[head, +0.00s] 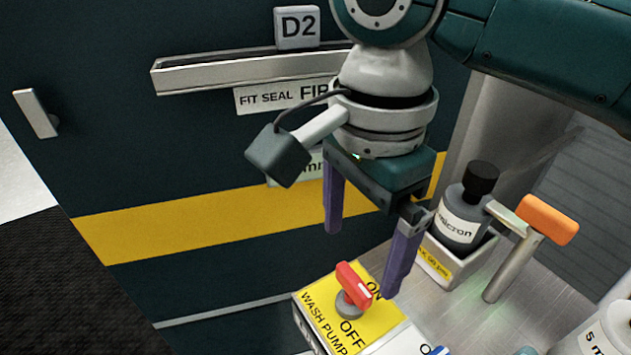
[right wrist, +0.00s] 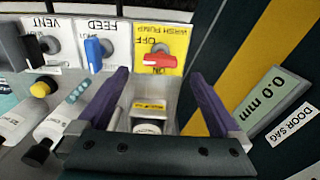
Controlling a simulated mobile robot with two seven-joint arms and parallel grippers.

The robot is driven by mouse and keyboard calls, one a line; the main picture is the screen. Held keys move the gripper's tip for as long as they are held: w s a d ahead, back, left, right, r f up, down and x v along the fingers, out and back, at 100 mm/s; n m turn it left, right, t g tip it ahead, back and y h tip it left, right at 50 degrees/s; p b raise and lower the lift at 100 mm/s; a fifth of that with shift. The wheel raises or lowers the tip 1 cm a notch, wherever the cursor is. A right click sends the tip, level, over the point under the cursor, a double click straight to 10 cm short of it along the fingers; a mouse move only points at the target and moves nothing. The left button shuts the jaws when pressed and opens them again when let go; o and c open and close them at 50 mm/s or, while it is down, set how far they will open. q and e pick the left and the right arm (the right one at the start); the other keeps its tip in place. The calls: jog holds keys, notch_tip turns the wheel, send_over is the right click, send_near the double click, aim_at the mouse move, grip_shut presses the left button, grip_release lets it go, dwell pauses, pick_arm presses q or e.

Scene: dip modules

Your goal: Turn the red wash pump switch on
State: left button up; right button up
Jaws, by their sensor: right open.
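The red wash pump switch (head: 354,284) is a red handle on a grey round base, on a yellow plate (head: 322,318) lettered WASH PUMP, ON and OFF. A pale mark shows near one end of the handle; I cannot tell which word it points at. My right gripper (head: 362,262) is open and empty, above the plate, its two purple fingers pointing down toward the switch. In the right wrist view, the red switch (right wrist: 162,60) appears beyond and between the open fingertips (right wrist: 160,76), apart from them. My left gripper is not in view.
A blue switch (right wrist: 95,50) on the FEED plate and a black VENT switch (right wrist: 42,46) are beside it. A dark bottle (head: 462,215) in a white tray and an orange-topped lever (head: 547,220) stand right. A dark door with a yellow stripe (head: 180,230) is behind.

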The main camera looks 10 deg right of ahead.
aim_at(355, 279)
notch_tip(355, 279, down, 5)
jog(key=shift+f+b, duration=0.2)
jog(key=shift+b, duration=0.6)
